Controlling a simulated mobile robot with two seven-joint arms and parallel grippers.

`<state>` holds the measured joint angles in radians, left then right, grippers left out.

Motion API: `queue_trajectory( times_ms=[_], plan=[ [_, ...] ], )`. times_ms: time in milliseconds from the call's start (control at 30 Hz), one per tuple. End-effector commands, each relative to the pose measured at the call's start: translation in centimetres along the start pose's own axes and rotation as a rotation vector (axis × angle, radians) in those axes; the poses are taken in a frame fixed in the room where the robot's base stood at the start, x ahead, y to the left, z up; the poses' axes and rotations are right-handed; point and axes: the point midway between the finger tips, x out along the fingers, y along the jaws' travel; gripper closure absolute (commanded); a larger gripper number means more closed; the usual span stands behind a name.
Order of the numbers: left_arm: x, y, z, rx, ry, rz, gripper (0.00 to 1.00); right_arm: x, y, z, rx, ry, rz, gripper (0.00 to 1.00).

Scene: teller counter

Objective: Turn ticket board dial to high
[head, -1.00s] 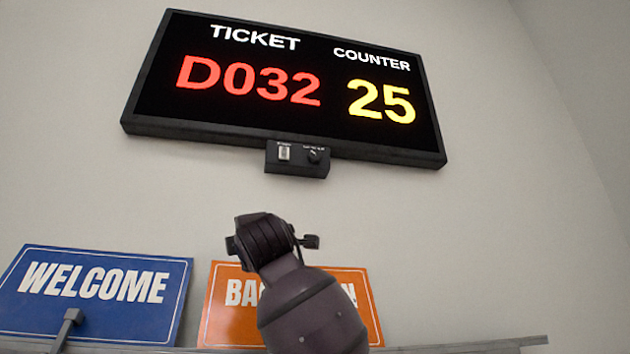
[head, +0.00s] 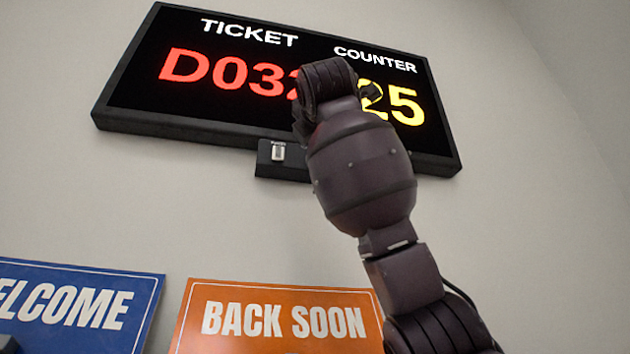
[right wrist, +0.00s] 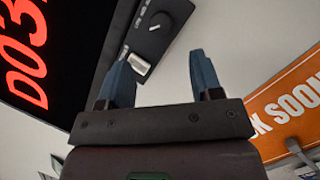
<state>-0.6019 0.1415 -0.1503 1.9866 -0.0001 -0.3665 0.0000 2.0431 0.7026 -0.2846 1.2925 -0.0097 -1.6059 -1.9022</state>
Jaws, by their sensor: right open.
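The ticket board (head: 160,116) hangs on the wall in the head view, showing D032 and 25. A small black control box (head: 266,165) is under its lower edge, with a white switch (head: 278,152). My right arm hides the box's right part and the dial there. In the right wrist view, the black dial (right wrist: 160,22) with a white pointer mark is on the box, beyond the fingertips. My right gripper (right wrist: 161,57) is open and empty, its blue fingers apart and the left one near the switch (right wrist: 139,64). The dial's setting labels are too small to read.
An orange BACK SOON sign (head: 280,340) and a blue WELCOME sign (head: 125,285) stand below the board. The orange sign also shows at the right of the right wrist view (right wrist: 290,105). The wall around the box is bare.

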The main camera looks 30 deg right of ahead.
Motion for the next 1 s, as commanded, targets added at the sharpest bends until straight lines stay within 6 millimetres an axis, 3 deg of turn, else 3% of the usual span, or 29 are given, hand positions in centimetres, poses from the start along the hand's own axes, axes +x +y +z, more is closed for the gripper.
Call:
queue_trajectory(
  times_ms=[300, 500, 933, 1000],
  plan=[
    [-1.5, -0.3, -0.6, -0.002, -0.023, -0.002, 0.32, 5.7, 0.1, 0.0, 0.000, 0.002, -0.004, 0.41],
    [-1.9, -0.3, -0.5, -0.002, -0.037, -0.002, 0.32, 7.9, 0.1, 0.0, 0.001, 0.001, -0.002, 0.41],
    [-1.9, -0.3, -0.4, -0.002, -0.042, -0.002, 0.32, 8.7, 0.0, -0.1, 0.001, 0.000, 0.000, 0.41],
    [-1.9, -0.3, -0.5, -0.002, -0.041, -0.002, 0.32, 8.7, 0.0, -0.1, 0.001, 0.000, 0.000, 0.48]
  ],
)
